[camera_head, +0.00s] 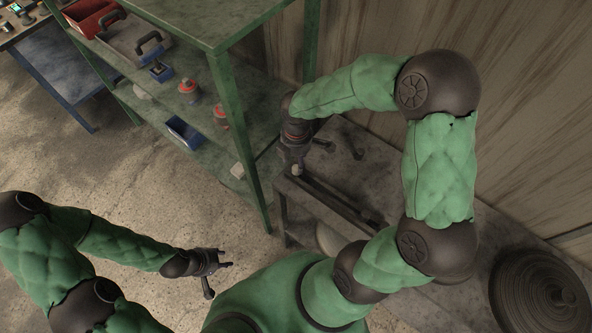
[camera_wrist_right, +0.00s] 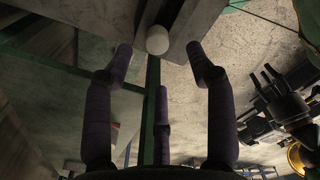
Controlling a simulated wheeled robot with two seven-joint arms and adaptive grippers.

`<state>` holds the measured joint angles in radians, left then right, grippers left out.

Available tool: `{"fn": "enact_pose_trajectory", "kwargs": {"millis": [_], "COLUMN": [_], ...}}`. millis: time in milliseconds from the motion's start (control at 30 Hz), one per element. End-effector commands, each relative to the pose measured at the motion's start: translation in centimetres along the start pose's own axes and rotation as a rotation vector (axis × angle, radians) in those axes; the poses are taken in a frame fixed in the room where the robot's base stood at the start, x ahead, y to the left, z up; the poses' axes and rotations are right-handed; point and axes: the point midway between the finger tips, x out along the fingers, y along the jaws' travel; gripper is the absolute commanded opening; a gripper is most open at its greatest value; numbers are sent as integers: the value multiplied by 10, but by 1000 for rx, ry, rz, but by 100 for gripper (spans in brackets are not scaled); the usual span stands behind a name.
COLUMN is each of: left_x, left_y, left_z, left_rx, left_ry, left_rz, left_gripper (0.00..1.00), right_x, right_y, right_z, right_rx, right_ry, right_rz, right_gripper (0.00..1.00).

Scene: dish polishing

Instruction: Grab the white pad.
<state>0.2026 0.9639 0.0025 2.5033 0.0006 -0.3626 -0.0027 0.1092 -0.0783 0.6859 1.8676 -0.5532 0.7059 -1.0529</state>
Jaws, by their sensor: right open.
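A small, round white pad (camera_wrist_right: 157,40) shows in the wrist view at the end of a grey, bar-like workbench part. In the head view it shows as a pale spot (camera_head: 297,170) just below my right gripper (camera_head: 295,158), at the workbench's left end. In the wrist view my right gripper (camera_wrist_right: 158,62) has its three fingers spread, with the pad beyond and between the upper fingertips. Nothing is between the fingers, and I cannot tell whether they touch the pad. My left gripper (camera_head: 216,268) hangs over the floor with its fingers apart and empty; it also shows in the wrist view (camera_wrist_right: 268,85).
A green shelf (camera_head: 222,75) stands close left of the workbench (camera_head: 345,150), holding a red bin (camera_head: 88,14), a blue tray (camera_head: 184,131) and red-topped items (camera_head: 188,88). A stack of dark round plates (camera_head: 540,290) is at the right. Floor (camera_head: 120,165) at left is clear.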

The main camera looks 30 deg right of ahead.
Motion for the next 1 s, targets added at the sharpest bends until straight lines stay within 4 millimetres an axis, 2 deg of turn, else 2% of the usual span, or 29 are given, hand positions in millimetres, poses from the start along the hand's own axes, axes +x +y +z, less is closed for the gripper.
{"fn": "enact_pose_trajectory", "kwargs": {"millis": [233,500,767,800,967,1000], "left_x": [3,12,12,12,12,12], "left_y": [-1,-4,-4,-4,-4,-4], "left_z": [0,0,0,0,0,0], "left_rx": [0,0,0,0,0,0], "left_ry": [0,0,0,0,0,0], "left_rz": [0,0,0,0,0,0], "left_gripper": [40,40,40,40,40,40], "right_x": [14,51,54,54,54,54], "right_y": [2,4,4,4,4,4], "right_z": [0,0,0,0,0,0], "right_rx": [0,1,1,1,1,1], "right_ry": [0,0,1,1,1,1], "right_rz": [0,-2,1,1,1,1], "right_gripper": [56,56,56,51,5,0]}}
